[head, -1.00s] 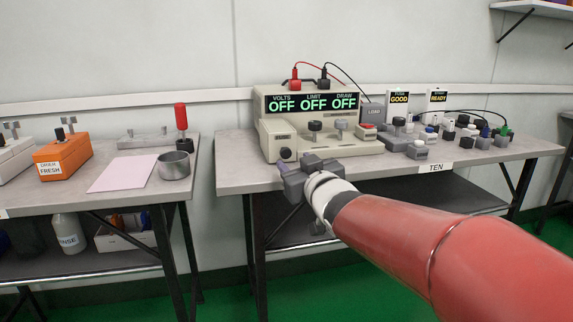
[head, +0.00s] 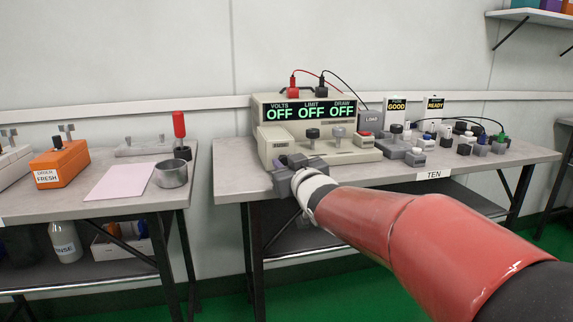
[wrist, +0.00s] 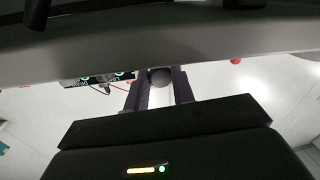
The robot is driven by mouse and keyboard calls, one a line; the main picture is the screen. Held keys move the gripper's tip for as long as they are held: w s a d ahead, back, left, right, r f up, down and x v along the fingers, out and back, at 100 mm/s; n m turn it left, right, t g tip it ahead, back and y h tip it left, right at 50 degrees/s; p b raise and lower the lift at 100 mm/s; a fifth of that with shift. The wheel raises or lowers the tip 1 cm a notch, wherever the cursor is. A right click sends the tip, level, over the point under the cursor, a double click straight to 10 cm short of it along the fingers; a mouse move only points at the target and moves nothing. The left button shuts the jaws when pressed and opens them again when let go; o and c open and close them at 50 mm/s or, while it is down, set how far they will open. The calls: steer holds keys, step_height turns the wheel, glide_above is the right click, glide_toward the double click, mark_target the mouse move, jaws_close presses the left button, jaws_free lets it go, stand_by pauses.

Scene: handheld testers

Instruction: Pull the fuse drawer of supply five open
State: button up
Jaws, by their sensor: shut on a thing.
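The supply (head: 352,157) is a beige box on the right-hand bench, its green display reading OFF in three places. Its fuse drawer (head: 279,144), a beige block labelled FUSE, is at the front left corner. I cannot tell whether it is out of its housing. My gripper (head: 283,163) is at the drawer's lower front and hides the knob in the head view. In the wrist view, my gripper (wrist: 161,88) has its two dark fingers on either side of a round grey knob (wrist: 160,77), shut on it. No supply number is readable.
The bench (head: 233,180) carries a TEN label (head: 434,175) on its front edge. A grey LOAD box (head: 370,122) and several small blocks stand right of the supply. A metal cup (head: 171,175) and an orange box (head: 61,165) are on the left bench, across a gap.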

jaws_close()
steer(key=shift+s, duration=0.1)
steer(key=b+v, duration=0.1)
steer(key=v, duration=0.6)
steer(key=shift+s+a, duration=0.25)
steer(key=shift+a, duration=0.1)
steer(key=o, duration=0.9)
jaws_free()
steer(key=shift+o, duration=0.2)
